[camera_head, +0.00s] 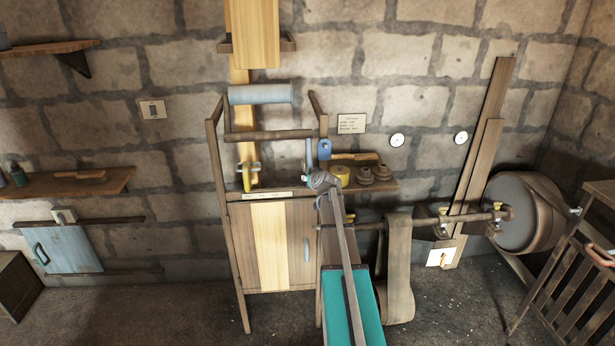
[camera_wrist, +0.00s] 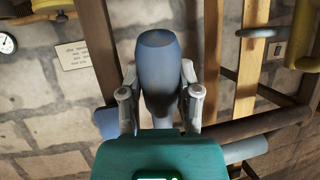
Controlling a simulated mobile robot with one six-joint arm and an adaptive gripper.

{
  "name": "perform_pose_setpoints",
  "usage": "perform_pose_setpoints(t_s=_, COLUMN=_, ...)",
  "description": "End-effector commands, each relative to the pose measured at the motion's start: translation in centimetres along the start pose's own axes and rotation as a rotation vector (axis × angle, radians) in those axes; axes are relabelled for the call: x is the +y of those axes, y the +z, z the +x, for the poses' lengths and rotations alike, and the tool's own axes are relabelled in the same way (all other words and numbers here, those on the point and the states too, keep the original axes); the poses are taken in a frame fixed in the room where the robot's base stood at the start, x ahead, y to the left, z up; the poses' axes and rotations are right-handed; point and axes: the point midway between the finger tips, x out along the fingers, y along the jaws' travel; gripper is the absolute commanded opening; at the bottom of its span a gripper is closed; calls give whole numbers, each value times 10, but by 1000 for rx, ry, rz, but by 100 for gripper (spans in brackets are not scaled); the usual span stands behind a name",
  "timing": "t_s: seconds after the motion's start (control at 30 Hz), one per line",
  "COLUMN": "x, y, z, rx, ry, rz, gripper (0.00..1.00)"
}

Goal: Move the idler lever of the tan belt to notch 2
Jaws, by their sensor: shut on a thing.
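My gripper (camera_head: 322,180) is in front of the top of the wooden cabinet. In the wrist view its two fingers (camera_wrist: 160,105) are closed around a smooth blue-grey lever handle (camera_wrist: 160,60). In the head view, a slim blue-grey lever (camera_head: 309,152) rises beside my gripper and seems to be this handle. A light tan, wood-grained strip (camera_head: 255,35), perhaps the tan belt, runs up the wall at upper left of the gripper. My arm and gripper hide the lever's base. I cannot make out any notches or their numbers.
A yellow-handled piece (camera_head: 249,176) is to the left. A wooden rail (camera_head: 270,135) crosses above.

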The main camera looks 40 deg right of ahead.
Motion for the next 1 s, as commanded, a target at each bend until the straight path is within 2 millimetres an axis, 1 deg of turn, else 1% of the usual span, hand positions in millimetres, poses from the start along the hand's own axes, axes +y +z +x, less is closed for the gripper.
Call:
perform_pose_setpoints(t_s=0.17, x=2, y=1, z=-1, rx=-1, ry=1, rz=2, gripper=0)
perform_pose_setpoints(t_s=0.2, x=2, y=1, z=-1, rx=-1, ry=1, rz=3, gripper=48)
perform_pose_setpoints(t_s=0.37, x=4, y=1, z=-2, rx=-1, ry=3, rz=3, gripper=77)
perform_pose_setpoints(t_s=0.4, x=5, y=1, z=-2, rx=-1, ry=4, rz=3, gripper=79)
perform_pose_setpoints(t_s=1.0, x=6, y=1, z=-2, rx=-1, ry=5, rz=4, gripper=79)
